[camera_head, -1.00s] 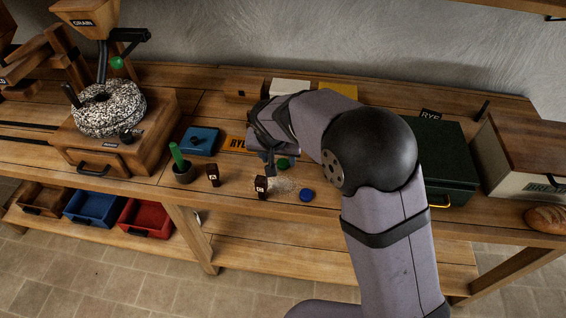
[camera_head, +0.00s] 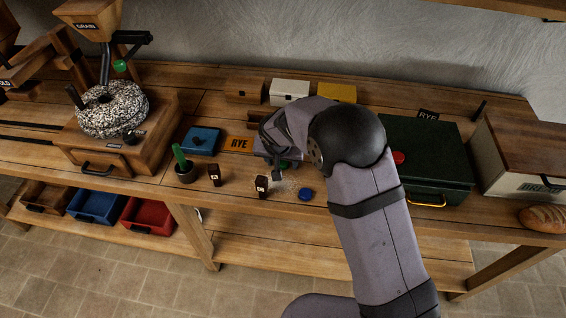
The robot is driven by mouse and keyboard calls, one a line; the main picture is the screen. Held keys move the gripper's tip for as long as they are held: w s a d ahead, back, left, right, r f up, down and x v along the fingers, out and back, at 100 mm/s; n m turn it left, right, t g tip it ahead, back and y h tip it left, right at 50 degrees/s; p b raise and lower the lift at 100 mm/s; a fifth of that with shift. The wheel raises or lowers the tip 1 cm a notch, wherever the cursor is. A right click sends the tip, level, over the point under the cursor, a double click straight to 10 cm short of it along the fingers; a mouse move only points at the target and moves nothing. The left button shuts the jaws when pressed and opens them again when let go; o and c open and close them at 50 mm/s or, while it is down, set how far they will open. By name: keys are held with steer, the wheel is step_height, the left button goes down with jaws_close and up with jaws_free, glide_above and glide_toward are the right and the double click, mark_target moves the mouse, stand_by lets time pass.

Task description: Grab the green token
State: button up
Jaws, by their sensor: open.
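The far finger is hard to make out, so I cannot tell whether the fingers touch the token. A blue token (camera_head: 305,194) lies a little in front and to the right.
Two small dark labelled blocks (camera_head: 262,184) (camera_head: 214,175) stand at the bench's front, left of my gripper. A pot with a green stick (camera_head: 185,173) and a blue box (camera_head: 202,140) are farther left.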

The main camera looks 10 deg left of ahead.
mark_target(282, 166)
steer(key=c, duration=1.1)
steer(key=shift+r, duration=0.1)
step_height(282, 166, up, 10)
steer(key=shift+f+b, duration=0.1)
steer(key=shift+b, duration=1)
